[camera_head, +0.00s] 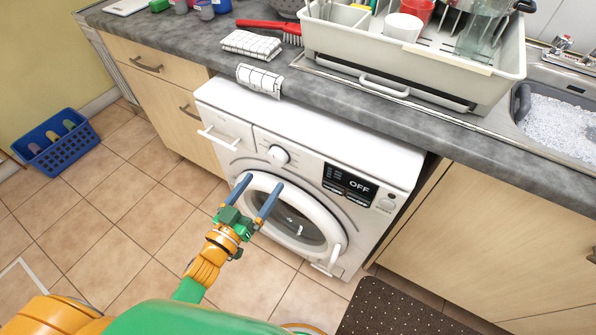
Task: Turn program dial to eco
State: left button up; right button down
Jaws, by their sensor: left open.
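A white washing machine (320,140) stands under the counter. Its round program dial (278,155) is on the front panel, left of a black display (350,185) that reads OFF. My left gripper (255,192) is open and empty, its two blue fingers pointing up toward the machine. The fingers show in front of the round door (300,225), below and left of the dial, and appear apart from it. The dial's setting marks are too small to read. My right gripper is not in view.
The detergent drawer handle (219,138) sticks out left of the dial, and the door handle (336,258) is at lower right. A dish rack (400,55) and folded cloths (252,45) are on the counter. A blue basket (58,142) and dark mat (395,310) are on the floor.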

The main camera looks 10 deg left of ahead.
aim_at(275, 161)
pick_arm(q)
jog(key=x, duration=0.6)
jog(key=shift+a, duration=0.45)
jog(key=shift+w+d, duration=0.2)
jog(key=shift+w, duration=0.15)
jog(key=c, duration=1.4)
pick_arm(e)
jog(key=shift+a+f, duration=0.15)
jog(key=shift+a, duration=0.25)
